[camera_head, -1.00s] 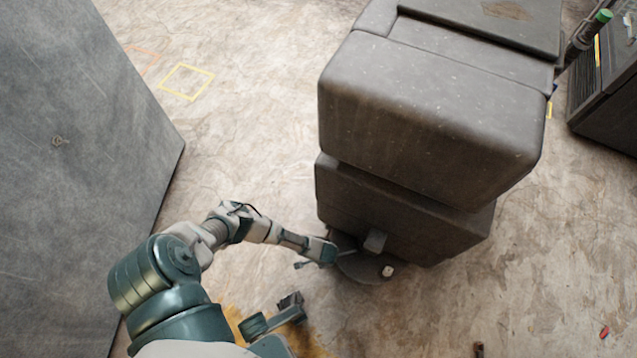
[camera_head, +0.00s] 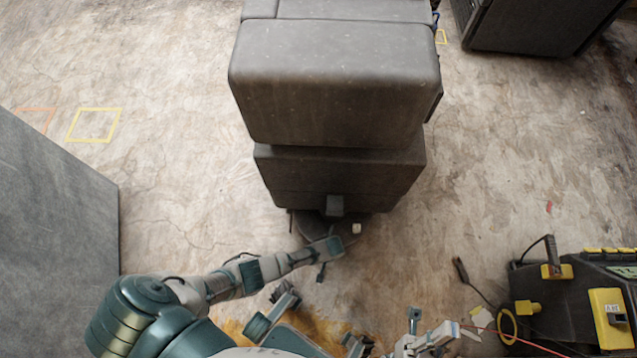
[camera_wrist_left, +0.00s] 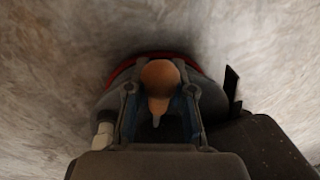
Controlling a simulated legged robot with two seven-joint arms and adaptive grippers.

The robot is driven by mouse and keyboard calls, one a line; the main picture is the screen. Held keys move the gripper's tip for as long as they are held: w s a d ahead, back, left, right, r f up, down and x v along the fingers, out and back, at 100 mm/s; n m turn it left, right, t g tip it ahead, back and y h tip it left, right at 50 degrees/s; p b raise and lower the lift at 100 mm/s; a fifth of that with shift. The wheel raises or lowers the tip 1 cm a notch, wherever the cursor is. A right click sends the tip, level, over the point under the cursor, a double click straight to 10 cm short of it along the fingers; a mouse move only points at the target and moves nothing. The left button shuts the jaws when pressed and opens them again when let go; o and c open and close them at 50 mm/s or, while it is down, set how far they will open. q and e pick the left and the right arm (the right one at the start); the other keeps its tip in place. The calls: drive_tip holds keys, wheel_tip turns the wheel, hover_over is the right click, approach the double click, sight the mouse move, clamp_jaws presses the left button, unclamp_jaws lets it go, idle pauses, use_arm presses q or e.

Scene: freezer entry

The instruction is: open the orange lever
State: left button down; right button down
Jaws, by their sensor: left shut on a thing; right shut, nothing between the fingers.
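The orange lever (camera_wrist_left: 160,74) shows in the left wrist view as a rounded orange-brown knob with a narrow lower end, between my left gripper's two dark fingers. My left gripper (camera_wrist_left: 160,92) is shut on it. In the head view, my left gripper (camera_head: 327,248) reaches in at the dark round base in front of the tall grey unit (camera_head: 335,85); the lever cannot be made out there. My right gripper (camera_head: 432,332) is low in the head view, right of centre, shut and empty, apart from the grey unit.
A black and yellow machine (camera_head: 570,290) with a cable stands at the lower right. A large grey block (camera_head: 55,220) stands at the left, and a dark cabinet (camera_head: 535,25) at the upper right. The stained floor (camera_head: 520,150) between is mostly clear.

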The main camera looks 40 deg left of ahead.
use_arm(q)
drive_tip(key=shift+w+d+r, duration=0.1)
drive_tip(key=shift+w+d, duration=0.1)
drive_tip(key=shift+w, duration=0.2)
drive_tip(key=c, duration=1.1)
unclamp_jaws()
drive_tip(key=shift+o, duration=0.6)
drive_tip(key=shift+s, duration=0.1)
drive_tip(key=shift+d+r, duration=0.1)
drive_tip(key=shift+r, duration=0.3)
wheel_tip(320, 180, up, 11)
drive_tip(key=d, duration=0.1)
drive_tip(key=shift+w+d, duration=0.15)
drive_tip(key=shift+w, duration=0.05)
drive_tip(key=shift+f, duration=0.1)
